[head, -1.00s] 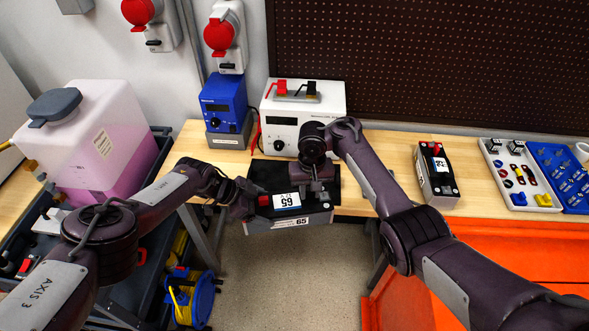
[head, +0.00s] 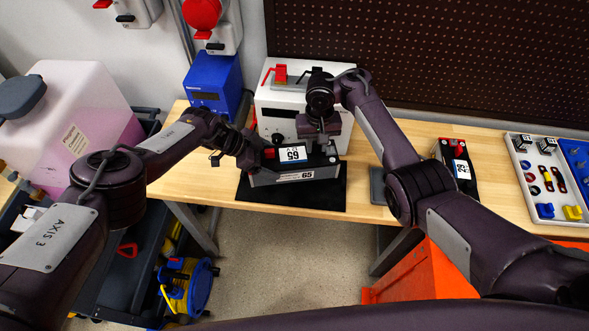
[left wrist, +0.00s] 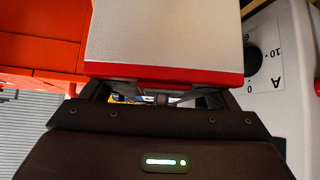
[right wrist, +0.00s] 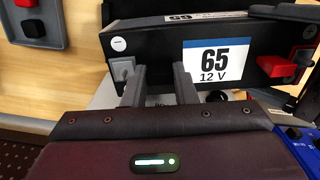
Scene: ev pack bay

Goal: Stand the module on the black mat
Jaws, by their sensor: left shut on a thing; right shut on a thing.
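The module (head: 278,179), a dark and grey block labelled 65 with a red terminal part, is level over the black mat (head: 292,199) near the table's front edge. A strip of mat shows in front of it; I cannot tell whether its underside touches. My left gripper (head: 262,157) is shut on its left end. My right gripper (head: 320,150) is shut on it near its right end, from above and behind. The right wrist view shows the module (right wrist: 150,42) at the fingers (right wrist: 158,85). The left wrist view shows a pale face with a red edge at the fingers (left wrist: 160,98).
A white power unit (head: 275,108) stands close behind the module, beside a blue unit (head: 213,85). Another module (head: 459,166) and a parts tray (head: 538,180) are to the right. An orange structure (head: 425,275) lies front right. Bare wood (head: 205,182) is left of the mat.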

